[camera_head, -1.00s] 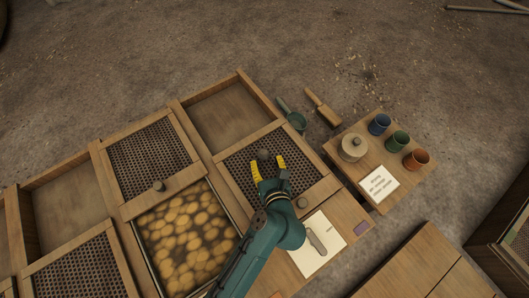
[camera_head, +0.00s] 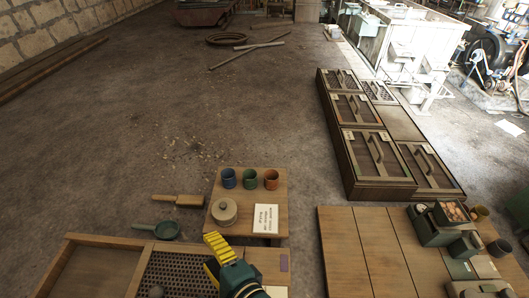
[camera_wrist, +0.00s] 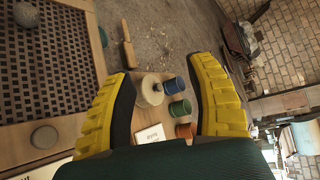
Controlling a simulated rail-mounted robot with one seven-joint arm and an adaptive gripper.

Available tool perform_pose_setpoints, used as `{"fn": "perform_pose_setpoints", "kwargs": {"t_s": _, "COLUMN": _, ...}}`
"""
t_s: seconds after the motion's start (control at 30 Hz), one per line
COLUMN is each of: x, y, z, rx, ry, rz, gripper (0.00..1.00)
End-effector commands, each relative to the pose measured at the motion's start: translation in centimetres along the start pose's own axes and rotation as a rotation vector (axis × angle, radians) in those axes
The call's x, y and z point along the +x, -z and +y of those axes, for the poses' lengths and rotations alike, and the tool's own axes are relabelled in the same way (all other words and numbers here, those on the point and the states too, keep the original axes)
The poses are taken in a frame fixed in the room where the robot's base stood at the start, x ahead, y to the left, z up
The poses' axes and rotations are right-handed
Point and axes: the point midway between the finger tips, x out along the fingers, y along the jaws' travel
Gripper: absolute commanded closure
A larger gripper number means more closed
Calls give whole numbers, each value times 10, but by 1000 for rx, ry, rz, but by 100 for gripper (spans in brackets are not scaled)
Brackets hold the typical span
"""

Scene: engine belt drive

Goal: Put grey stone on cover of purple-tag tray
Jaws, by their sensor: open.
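The grey stone (camera_head: 156,291) rests on the perforated mesh cover (camera_head: 185,270) at the bottom edge of the head view. In the wrist view the stone (camera_wrist: 27,14) lies on the same mesh at the top left, clear of my gripper. My gripper (camera_head: 217,250) has yellow fingers and is raised over the right part of the cover. The wrist view shows my gripper (camera_wrist: 163,85) open, with nothing between its fingers.
Dark closed cases (camera_head: 370,140) stand right. The floor behind is mostly clear.

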Motion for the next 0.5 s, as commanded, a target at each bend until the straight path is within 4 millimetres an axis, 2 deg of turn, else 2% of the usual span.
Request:
{"fn": "perform_pose_setpoints", "kwargs": {"t_s": 0.03, "x": -15, "y": 10, "z": -50, "rx": -253, "ry": 90, "rz": 83, "gripper": 44}}
{"fn": "perform_pose_setpoints", "kwargs": {"t_s": 0.07, "x": -27, "y": 15, "z": -76, "rx": -415, "ry": 133, "rz": 145, "gripper": 44}}
{"fn": "perform_pose_setpoints", "kwargs": {"t_s": 0.1, "x": -45, "y": 20, "z": -112, "rx": -626, "ry": 182, "rz": 240, "gripper": 44}}
{"fn": "perform_pose_setpoints", "kwargs": {"t_s": 0.17, "x": -78, "y": 25, "z": -161, "rx": -930, "ry": 234, "rz": 403, "gripper": 44}}
{"fn": "perform_pose_setpoints", "kwargs": {"t_s": 0.2, "x": -103, "y": 25, "z": -191, "rx": -1117, "ry": 253, "rz": 523, "gripper": 44}}
{"fn": "perform_pose_setpoints", "kwargs": {"t_s": 0.23, "x": -121, "y": 25, "z": -211, "rx": -1243, "ry": 257, "rz": 614, "gripper": 44}}
{"fn": "perform_pose_setpoints", "kwargs": {"t_s": 0.3, "x": -162, "y": 20, "z": -247, "rx": -1485, "ry": 241, "rz": 813, "gripper": 44}}
{"fn": "perform_pose_setpoints", "kwargs": {"t_s": 0.4, "x": -206, "y": 13, "z": -277, "rx": -1699, "ry": 186, "rz": 1027, "gripper": 44}}
{"fn": "perform_pose_setpoints", "kwargs": {"t_s": 0.5, "x": -225, "y": 9, "z": -287, "rx": -1787, "ry": 147, "rz": 1124, "gripper": 44}}
